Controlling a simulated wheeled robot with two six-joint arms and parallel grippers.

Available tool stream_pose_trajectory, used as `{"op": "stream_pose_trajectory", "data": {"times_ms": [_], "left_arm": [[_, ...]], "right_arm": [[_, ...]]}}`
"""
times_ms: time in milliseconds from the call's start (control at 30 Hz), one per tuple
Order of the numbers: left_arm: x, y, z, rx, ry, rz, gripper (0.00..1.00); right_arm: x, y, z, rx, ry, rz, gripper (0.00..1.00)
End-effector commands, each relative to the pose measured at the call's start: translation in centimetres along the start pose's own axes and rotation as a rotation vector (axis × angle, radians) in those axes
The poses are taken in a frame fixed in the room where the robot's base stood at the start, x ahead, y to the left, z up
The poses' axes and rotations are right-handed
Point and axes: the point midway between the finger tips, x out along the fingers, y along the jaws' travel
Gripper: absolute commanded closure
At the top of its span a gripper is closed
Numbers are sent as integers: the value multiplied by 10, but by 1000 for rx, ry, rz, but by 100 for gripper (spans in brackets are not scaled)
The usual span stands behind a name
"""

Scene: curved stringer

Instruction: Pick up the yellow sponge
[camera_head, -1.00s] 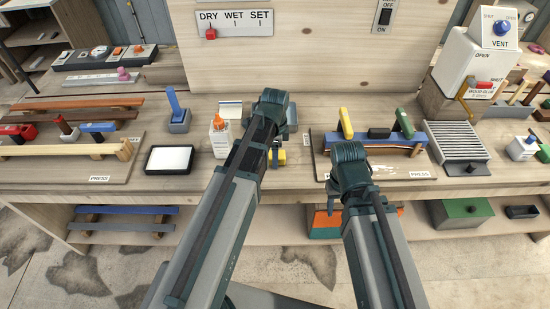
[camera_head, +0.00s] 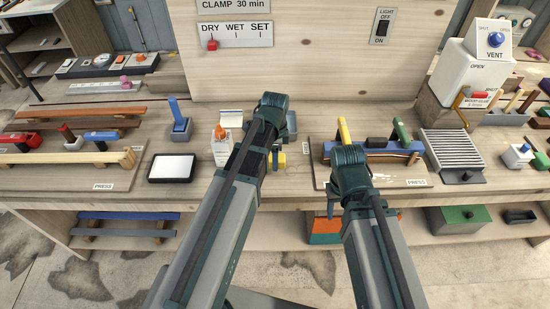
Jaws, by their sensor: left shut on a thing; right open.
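The yellow sponge (camera_head: 281,161) shows as a small yellow patch at the front middle of the bench, mostly hidden behind my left gripper and wrist. My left gripper (camera_head: 274,159) is shut on it, its fingers pointing down. I cannot tell whether the sponge touches the bench top. My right gripper (camera_head: 331,206) is open and empty, at the bench's front edge before the right press board.
A glue bottle (camera_head: 221,148) stands just left of my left gripper. A white pad in a black tray (camera_head: 172,168) lies further left. The right press board (camera_head: 390,181) holds a blue form with clamps. A slatted vent box (camera_head: 452,152) stands to its right.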

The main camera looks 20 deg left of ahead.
Motion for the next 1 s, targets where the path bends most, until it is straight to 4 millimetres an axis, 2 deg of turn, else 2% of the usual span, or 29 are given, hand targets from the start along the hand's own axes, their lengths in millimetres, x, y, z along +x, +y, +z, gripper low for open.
{"op": "stream_pose_trajectory", "data": {"times_ms": [33,67,133,400,600,800,1000], "left_arm": [[-13,0,0,0,0,0,99],[-17,0,0,0,0,0,99],[-10,17,-12,5,0,0,99],[-17,69,-55,6,0,0,99],[-20,99,-83,4,0,0,99],[-22,116,-99,2,0,0,99],[-22,122,-104,0,0,0,99]], "right_arm": [[-13,1,1,0,0,0,50],[-17,2,1,0,0,0,50],[-10,1,1,0,0,0,50],[-17,2,1,0,0,0,50],[-20,2,1,0,0,0,50],[-22,2,1,0,0,0,50],[-22,2,1,0,0,0,50]]}}
